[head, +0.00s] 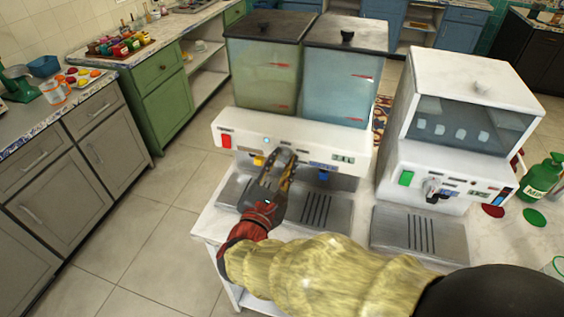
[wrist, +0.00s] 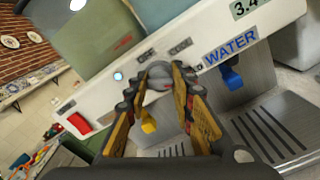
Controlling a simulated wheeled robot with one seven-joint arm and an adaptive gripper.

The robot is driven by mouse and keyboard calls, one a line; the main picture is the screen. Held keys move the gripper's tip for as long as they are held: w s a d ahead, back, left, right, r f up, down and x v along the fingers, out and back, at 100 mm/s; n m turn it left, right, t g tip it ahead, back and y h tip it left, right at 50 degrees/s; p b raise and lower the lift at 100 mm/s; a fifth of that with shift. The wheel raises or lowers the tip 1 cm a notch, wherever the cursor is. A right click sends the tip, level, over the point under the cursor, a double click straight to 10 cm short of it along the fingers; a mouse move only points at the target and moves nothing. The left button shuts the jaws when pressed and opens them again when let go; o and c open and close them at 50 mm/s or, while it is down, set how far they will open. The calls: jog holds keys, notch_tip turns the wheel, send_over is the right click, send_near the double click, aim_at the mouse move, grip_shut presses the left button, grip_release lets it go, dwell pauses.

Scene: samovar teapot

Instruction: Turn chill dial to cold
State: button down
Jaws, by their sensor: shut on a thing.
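The chill dial is a grey round knob (wrist: 159,78) on the white front panel of the two-tank drink dispenser (head: 230,122). In the wrist view it sits between the fingertips of my gripper (wrist: 160,72), which is shut on it. Small labels stand above the dial; one reads OFF (wrist: 146,55), and another to its right (wrist: 180,46) is too small to read surely. The dial's pointer is not clear. In the head view my gripper (head: 282,160) reaches the panel and hides the dial.
A yellow tap (wrist: 148,122) and a blue tap (wrist: 231,76) hang below the panel, close to my fingers. A red switch (head: 226,141) is at the panel's left. A white ice machine (head: 472,125) stands at the right. Grooved drip trays (head: 325,222) lie below.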

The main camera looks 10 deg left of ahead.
jog(key=c, duration=1.5)
grip_release()
jog(key=s, duration=1.2)
jog(key=shift+a, duration=0.45)
